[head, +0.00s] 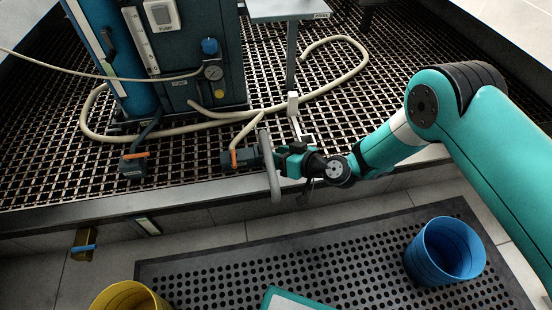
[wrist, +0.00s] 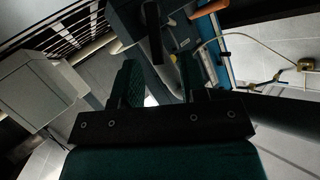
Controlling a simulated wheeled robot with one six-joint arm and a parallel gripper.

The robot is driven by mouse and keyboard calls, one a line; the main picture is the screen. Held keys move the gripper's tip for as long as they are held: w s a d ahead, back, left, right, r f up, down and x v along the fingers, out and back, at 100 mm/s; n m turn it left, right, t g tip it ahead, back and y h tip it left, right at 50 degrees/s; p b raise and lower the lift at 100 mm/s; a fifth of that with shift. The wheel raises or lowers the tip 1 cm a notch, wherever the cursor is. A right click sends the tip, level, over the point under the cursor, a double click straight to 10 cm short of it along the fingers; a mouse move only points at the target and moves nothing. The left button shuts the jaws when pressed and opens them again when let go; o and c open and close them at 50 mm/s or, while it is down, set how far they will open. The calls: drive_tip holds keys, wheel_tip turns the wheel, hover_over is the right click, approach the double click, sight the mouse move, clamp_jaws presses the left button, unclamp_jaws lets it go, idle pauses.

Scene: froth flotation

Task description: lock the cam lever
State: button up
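A second orange lever (head: 136,155) lies on another dark fitting to the left. I cannot tell which is the cam lever. My gripper (head: 281,159) is right of the nearer coupling, behind a grey upright curved bar that partly hides it. In the wrist view my gripper (wrist: 160,82) has its fingers apart. A dark bar lies beyond the gap; contact is unclear. An orange piece (wrist: 210,8) shows at upper right.
A blue pump unit (head: 200,60) stands behind, with a pale hose (head: 345,75) looping over the grating. A small table (head: 287,10) is at the back. A blue bucket (head: 444,252) and a yellow bucket (head: 130,298) stand in front, near a dark perforated mat (head: 340,250).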

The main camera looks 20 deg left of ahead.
drive_tip(key=shift+w+a+f, duration=0.1)
drive_tip(key=shift+a, duration=0.3)
drive_tip(key=shift+c, duration=0.4)
clamp_jaws()
drive_tip(key=shift+d+f+b, duration=0.15)
drive_tip(key=shift+f+b, duration=0.1)
drive_tip(key=shift+b, duration=0.25)
drive_tip(key=y+b, duration=0.1)
drive_tip(key=f+m+y+b, duration=0.1)
drive_tip(key=shift+w+d+m+b, duration=0.3)
drive_tip(key=shift+d+b, duration=0.05)
drive_tip(key=shift+d, duration=0.05)
drive_tip(key=m+y+b, duration=0.1)
drive_tip(key=f+y+b, duration=0.1)
drive_tip(key=b, duration=0.1)
drive_tip(key=shift+w+d+m, duration=0.15)
drive_tip(key=shift+d+m, duration=0.15)
drive_tip(key=shift+m, duration=0.1)
drive_tip(key=shift+r, duration=0.1)
